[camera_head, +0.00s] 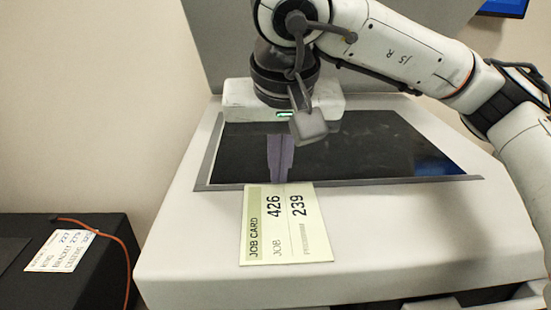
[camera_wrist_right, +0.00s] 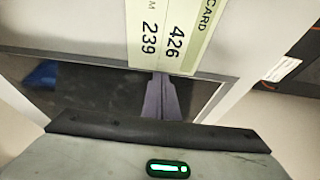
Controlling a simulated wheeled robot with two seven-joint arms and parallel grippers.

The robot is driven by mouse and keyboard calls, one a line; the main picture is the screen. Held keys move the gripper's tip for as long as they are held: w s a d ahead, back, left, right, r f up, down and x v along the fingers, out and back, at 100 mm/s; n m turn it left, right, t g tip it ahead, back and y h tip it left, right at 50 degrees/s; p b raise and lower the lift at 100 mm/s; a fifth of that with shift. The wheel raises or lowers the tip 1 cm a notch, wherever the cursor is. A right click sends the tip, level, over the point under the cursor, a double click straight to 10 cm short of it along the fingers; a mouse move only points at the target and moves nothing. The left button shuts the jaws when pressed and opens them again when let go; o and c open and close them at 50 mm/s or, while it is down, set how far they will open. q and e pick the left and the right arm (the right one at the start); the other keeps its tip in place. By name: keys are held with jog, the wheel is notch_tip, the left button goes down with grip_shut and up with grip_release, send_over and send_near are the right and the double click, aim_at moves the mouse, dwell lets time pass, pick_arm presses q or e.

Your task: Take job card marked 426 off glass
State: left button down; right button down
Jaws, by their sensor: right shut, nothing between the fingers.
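The pale green job card (camera_head: 285,235) reads 426 and 239. It lies on the white front of the machine, its far edge at the front edge of the dark glass (camera_head: 370,150). The card also shows at the top of the right wrist view (camera_wrist_right: 175,35). My right gripper (camera_head: 279,178) comes in over the glass, its fingers shut and empty. The fingertips point at the card's far edge, also in the right wrist view (camera_wrist_right: 161,76); I cannot tell whether they touch it. My left gripper is not in view.
A grey rim (camera_head: 345,182) borders the glass. A black box (camera_head: 100,265) at the left carries a white printed label (camera_head: 62,250) and an orange cable (camera_head: 122,250). The white surface on both sides of the card is clear.

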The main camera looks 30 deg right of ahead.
aim_at(280, 195)
jog(key=shift+s+a, duration=0.35)
jog(key=shift+s, duration=0.35)
jog(key=shift+s+a, duration=0.3)
jog(key=shift+s, duration=0.35)
jog(key=shift+s+a, duration=0.25)
jog(key=shift+s, duration=0.25)
notch_tip(280, 195, up, 6)
jog(key=p, duration=0.5)
jog(key=shift+r, duration=0.1)
